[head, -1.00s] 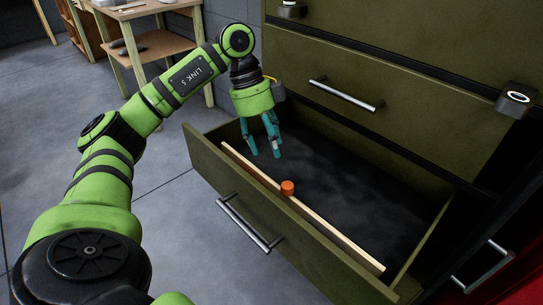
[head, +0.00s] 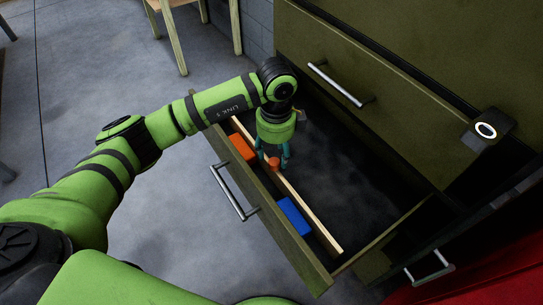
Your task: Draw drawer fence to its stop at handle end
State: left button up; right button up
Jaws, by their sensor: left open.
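The drawer fence (head: 308,207) is a pale wooden strip inside the open drawer, running along the drawer front (head: 285,236) with a narrow gap between them. An orange-red knob (head: 274,163) stands on the fence. My left gripper (head: 273,154) points down at the knob, with its teal fingers open and one on either side of it. I cannot tell whether the fingers touch it. The drawer's bar handle (head: 234,193) is on the outside of the front. My right gripper is not in view.
An orange block (head: 242,148) and a blue block (head: 294,216) lie in the gap between fence and drawer front. The dark drawer floor (head: 345,180) behind the fence looks clear. A closed drawer (head: 370,75) rises above.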

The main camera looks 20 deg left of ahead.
aim_at(275, 162)
pick_arm(q)
jog(key=shift+f, duration=2.05)
grip_shut()
